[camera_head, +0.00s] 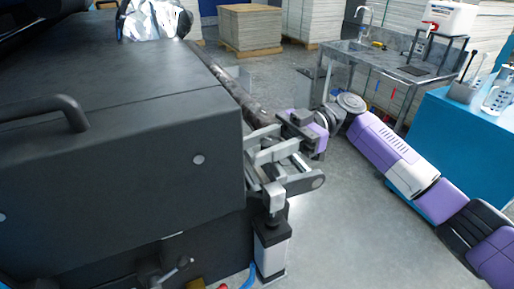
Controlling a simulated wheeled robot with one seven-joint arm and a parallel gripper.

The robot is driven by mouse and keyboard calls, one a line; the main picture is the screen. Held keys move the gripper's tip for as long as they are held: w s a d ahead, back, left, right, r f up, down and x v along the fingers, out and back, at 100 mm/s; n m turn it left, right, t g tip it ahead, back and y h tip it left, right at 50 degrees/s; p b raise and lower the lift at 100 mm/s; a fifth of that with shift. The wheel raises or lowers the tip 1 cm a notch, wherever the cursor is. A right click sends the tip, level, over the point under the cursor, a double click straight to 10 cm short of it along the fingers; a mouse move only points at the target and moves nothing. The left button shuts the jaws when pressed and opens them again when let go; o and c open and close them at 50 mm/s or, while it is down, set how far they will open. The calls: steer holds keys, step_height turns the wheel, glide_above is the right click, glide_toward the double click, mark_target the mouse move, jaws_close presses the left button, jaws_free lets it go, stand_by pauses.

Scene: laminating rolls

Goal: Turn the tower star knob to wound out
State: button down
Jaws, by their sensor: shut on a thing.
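My gripper (286,122) is at the end of my purple and white arm, which reaches in from the right. It is at the upper part of the grey metal bracket (300,184) on the right end of the dark machine. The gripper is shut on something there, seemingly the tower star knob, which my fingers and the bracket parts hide. I cannot make out the knob's lobes or how far it is turned. Below the bracket stands a light post (272,255) with a black top.
The big dark machine (120,150) with its handle (50,113) fills the left. A long dark roller (225,82) runs back from the bracket. A steel sink bench (385,60) and a blue cabinet (460,135) stand right. Pallets of sheets (250,27) stand behind. Grey floor (345,235) is clear at front right.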

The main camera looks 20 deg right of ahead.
steer(key=n+g+h+b, duration=0.1)
steer(key=g, duration=0.1)
steer(key=s+n+g+h+b, duration=0.1)
steer(key=n+g, duration=0.1)
steer(key=g, duration=0.1)
steer(key=n+g+b, duration=0.1)
steer(key=n+g, duration=0.1)
steer(key=shift+s+d+f+h, duration=0.2)
steer(key=shift+f+h, duration=0.1)
steer(key=shift+h, duration=0.1)
steer(key=shift+g, duration=0.4)
steer(key=c, duration=0.9)
jaws_free()
steer(key=shift+r, duration=0.1)
steer(key=shift+d+r, duration=0.1)
steer(key=shift+r, duration=0.05)
